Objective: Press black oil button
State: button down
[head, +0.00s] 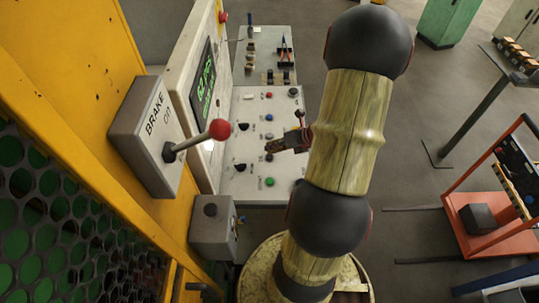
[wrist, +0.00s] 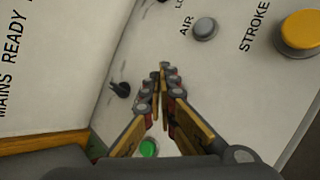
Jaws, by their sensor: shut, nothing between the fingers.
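The sloped pale control panel (head: 257,187) stands left of my arm in the head view and fills much of the wrist view. My gripper (head: 268,147) is shut and empty, over the panel's middle; its fingertips (wrist: 163,70) point at the panel in the wrist view. I cannot tell whether they touch it. No label reading oil is legible, so I cannot tell which control is the oil button. A black switch (wrist: 119,90) lies left of the fingertips. A grey button (wrist: 205,28) marked AIR is to their upper right. The fingers hide part of the panel.
A green button (wrist: 148,148) and a yellow button (wrist: 299,34) by the word STROKE are on the panel. A red-knobbed brake lever (head: 220,129) juts out left of my gripper. A grey box (head: 213,227) stands below. An orange cart (head: 495,195) is at right.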

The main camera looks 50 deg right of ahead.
aim_at(271, 155)
notch_tip(271, 155, up, 5)
jog(key=p, duration=0.5)
dwell(1.1)
